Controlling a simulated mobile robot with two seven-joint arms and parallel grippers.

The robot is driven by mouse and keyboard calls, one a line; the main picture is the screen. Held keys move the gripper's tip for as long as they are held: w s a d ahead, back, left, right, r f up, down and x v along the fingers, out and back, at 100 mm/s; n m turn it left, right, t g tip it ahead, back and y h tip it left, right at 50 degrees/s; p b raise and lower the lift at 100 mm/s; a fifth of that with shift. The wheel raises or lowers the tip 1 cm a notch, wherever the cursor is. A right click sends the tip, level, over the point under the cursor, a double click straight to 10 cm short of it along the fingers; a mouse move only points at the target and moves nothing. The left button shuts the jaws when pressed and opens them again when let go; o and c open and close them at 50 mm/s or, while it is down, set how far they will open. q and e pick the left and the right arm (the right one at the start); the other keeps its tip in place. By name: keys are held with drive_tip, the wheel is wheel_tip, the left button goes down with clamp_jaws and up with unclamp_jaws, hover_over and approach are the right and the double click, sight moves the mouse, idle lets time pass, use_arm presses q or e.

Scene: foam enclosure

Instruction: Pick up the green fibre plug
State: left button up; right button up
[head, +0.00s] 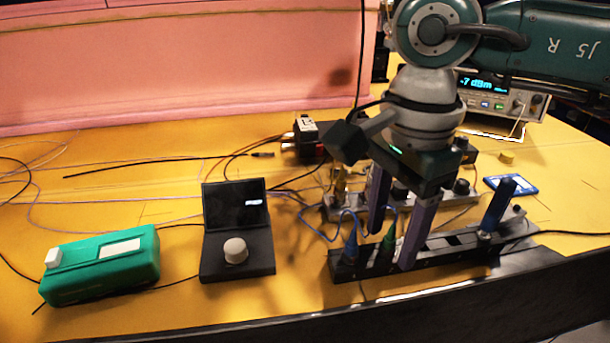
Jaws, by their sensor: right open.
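The green fibre plug (388,243) stands in the black slotted rail (440,253) at the front right, with a thin cable rising from it. My right gripper (391,250) points down over the rail, open, with its two purple-grey fingers on either side of the green plug as seen here. I cannot tell whether either finger touches it. The fingers and gripper body hide part of the rail behind. My left gripper is not in view.
A blue plug (350,248) stands in the rail just left of the green one. A larger dark-blue piece (496,207) stands at its right. A black device with a knob (236,252) and a green box (103,265) lie left. Loose cables cross the yellow surface.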

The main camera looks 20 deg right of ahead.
drive_tip(key=shift+c, duration=0.2)
clamp_jaws()
drive_tip(key=shift+r, duration=0.2)
idle(0.4)
